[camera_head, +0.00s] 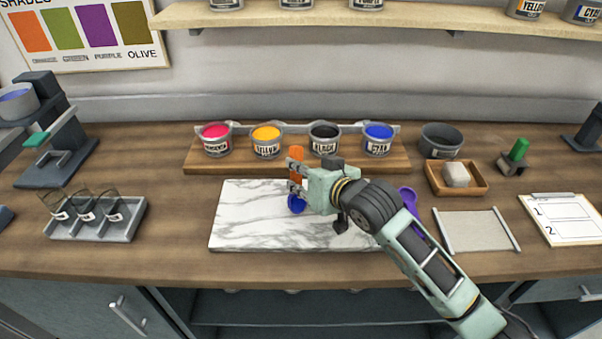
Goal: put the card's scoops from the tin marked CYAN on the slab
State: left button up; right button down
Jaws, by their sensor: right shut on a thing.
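The open tin marked CYAN (377,141), with blue ink inside, stands at the right end of a row of tins on a wooden board. The white marbled slab (245,222) lies in front of it. My right gripper (294,177) is over the slab, shut on an orange-handled tool (297,153) that stands roughly upright. Blue ink (296,204) shows below the fingers; I cannot tell if it is on the tool or on the slab. The card (562,215) at the right has rows 1 and 2; its marks are unreadable. My left gripper is not in view.
Tins of magenta (216,140), yellow (267,141) and black (324,141) stand beside the cyan tin. A grey bowl (441,139), a wooden tray (470,188) with a pale block, and a purple object (409,199) are at the right. A jar rack (128,226) is at the left.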

aim_at(294, 155)
jog(key=p, duration=0.3)
jog(key=shift+s+f, duration=0.1)
jog(key=shift+f, duration=0.15)
dwell(3.9)
notch_tip(294, 155, up, 6)
jog(key=p, duration=0.5)
jog(key=shift+f+p, duration=0.2)
jog(key=shift+p, duration=0.15)
jog(key=shift+f, duration=0.1)
dwell(1.0)
